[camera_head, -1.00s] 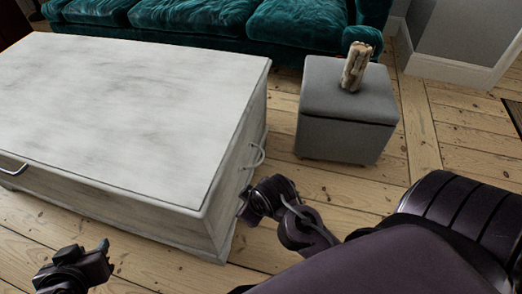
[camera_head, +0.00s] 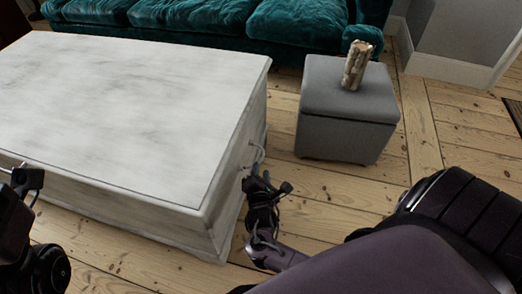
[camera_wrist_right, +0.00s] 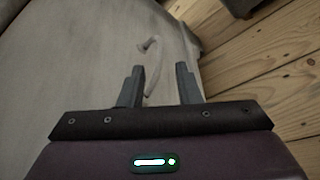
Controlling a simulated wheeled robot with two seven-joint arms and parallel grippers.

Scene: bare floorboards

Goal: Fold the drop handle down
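The drop handle (camera_head: 260,153) is a thin pale metal loop on the right end face of the whitewashed chest (camera_head: 130,105). It stands out from the face. My right gripper (camera_head: 258,180) is just below and in front of it, fingers pointing at the chest. In the right wrist view the handle (camera_wrist_right: 154,72) runs between the two parted fingers (camera_wrist_right: 159,84) of the gripper; I cannot tell whether they touch it. My left gripper (camera_head: 24,180) is at the left edge, over the chest's front side, partly cut off; its finger opening is unclear.
A grey cube stool (camera_head: 345,135) with a wooden-looking ornament (camera_head: 356,65) on it stands right of the chest. A teal sofa (camera_head: 200,20) is behind. Bare floorboards (camera_head: 310,190) lie free between the chest, the stool and me.

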